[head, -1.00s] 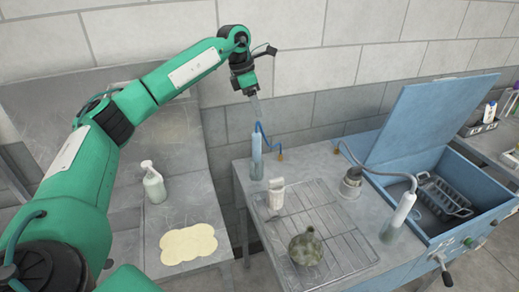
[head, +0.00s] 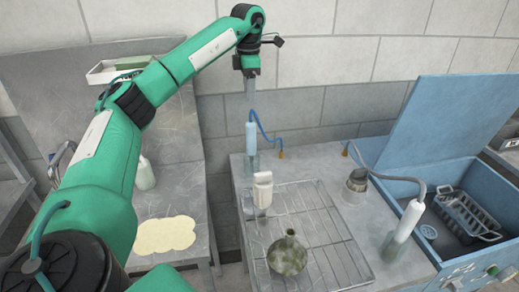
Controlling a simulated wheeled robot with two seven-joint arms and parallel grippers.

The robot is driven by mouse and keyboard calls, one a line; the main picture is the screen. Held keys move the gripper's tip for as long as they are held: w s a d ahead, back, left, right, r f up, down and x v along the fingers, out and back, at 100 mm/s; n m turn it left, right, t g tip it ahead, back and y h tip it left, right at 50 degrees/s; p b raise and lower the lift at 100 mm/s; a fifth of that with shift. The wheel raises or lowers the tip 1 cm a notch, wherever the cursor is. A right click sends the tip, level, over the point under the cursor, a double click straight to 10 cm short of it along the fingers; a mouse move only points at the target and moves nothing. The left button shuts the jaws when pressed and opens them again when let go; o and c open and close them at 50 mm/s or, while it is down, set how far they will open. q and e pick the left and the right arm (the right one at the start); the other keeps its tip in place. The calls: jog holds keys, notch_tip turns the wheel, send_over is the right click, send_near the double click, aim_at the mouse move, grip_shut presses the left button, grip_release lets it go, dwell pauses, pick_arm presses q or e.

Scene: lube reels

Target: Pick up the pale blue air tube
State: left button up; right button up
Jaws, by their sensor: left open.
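The pale blue air tube (head: 251,138) stands upright at the back left of the grey metal bench, with a blue hose curving from its top to a brass fitting. Its lower end looks clear. My left gripper (head: 249,93) hangs pointing down just above the tube's top, with a small gap between them. It is open and holds nothing. The narrow fingers are small in the picture. My right gripper is not in view.
A wire rack (head: 318,235) holds a white bottle (head: 263,190) and a murky round flask (head: 287,255). A whiter tube (head: 403,230) with a grey hose stands right, beside an open blue bin (head: 470,250). A cream mat (head: 165,236) lies left.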

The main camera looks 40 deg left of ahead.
pick_arm(q)
jog(key=p, duration=0.1)
send_over(251, 130)
jog(key=w+a, duration=0.1)
jog(key=f, duration=0.8)
jog(key=shift+w+f, duration=0.2)
jog(key=shift+f, duration=0.35)
jog(key=shift+f+p, duration=0.4)
jog(key=shift+f, duration=0.15)
notch_tip(251, 130, down, 4)
jog(key=shift+s+r+p, duration=0.15)
jog(key=shift+p, duration=0.5)
jog(key=shift+f, duration=0.4)
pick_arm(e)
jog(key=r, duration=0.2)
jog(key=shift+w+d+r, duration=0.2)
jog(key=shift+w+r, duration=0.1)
pick_arm(q)
jog(key=shift+c, duration=0.2)
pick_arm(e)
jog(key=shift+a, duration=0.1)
